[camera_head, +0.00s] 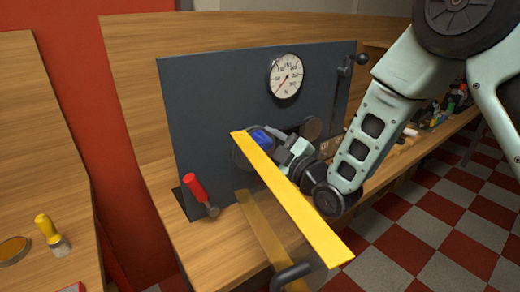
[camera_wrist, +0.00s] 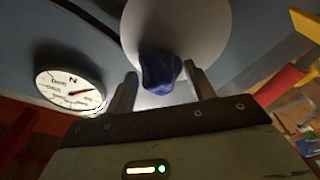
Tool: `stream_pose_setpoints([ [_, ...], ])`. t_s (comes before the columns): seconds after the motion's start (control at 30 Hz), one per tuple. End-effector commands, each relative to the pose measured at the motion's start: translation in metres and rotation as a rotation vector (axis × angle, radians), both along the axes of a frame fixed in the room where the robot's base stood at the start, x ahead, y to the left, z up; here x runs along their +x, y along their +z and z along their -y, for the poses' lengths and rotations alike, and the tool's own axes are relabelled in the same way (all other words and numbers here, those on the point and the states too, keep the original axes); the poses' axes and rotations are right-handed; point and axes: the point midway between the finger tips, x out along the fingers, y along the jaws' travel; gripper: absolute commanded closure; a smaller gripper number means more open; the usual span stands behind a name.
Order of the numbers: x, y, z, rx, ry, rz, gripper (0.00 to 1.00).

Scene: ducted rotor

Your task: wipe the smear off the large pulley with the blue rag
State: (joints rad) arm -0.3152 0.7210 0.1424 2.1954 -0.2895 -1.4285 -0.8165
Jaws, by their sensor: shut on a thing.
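The blue rag (camera_wrist: 158,72) is bunched between the fingers of my gripper (camera_wrist: 162,88), which is shut on it. In the head view the rag (camera_head: 261,139) shows just above a yellow bar, and my gripper (camera_head: 283,146) reaches in from the right. The large pulley appears as a pale round disc (camera_wrist: 200,28) straight ahead in the wrist view, with the rag in front of it. I cannot tell whether the rag touches it. In the head view the pulley is mostly hidden behind the gripper and the bar. I see no smear; the rag covers part of the disc.
A yellow bar (camera_head: 290,200) slants across the front, close to my gripper and wrist. A dark upright panel (camera_head: 220,90) carries a round gauge (camera_head: 286,76). A red-handled lever (camera_head: 197,190) stands at the panel's lower left. A yellow-handled brush (camera_head: 52,235) lies on the left bench.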

Motion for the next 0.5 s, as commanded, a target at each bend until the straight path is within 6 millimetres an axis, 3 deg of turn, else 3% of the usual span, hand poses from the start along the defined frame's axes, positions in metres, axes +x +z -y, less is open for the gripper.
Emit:
stream_pose_setpoints([
  [0.5,0.022,0.0,0.027,0.0,-0.002,0.003,0.65],
])
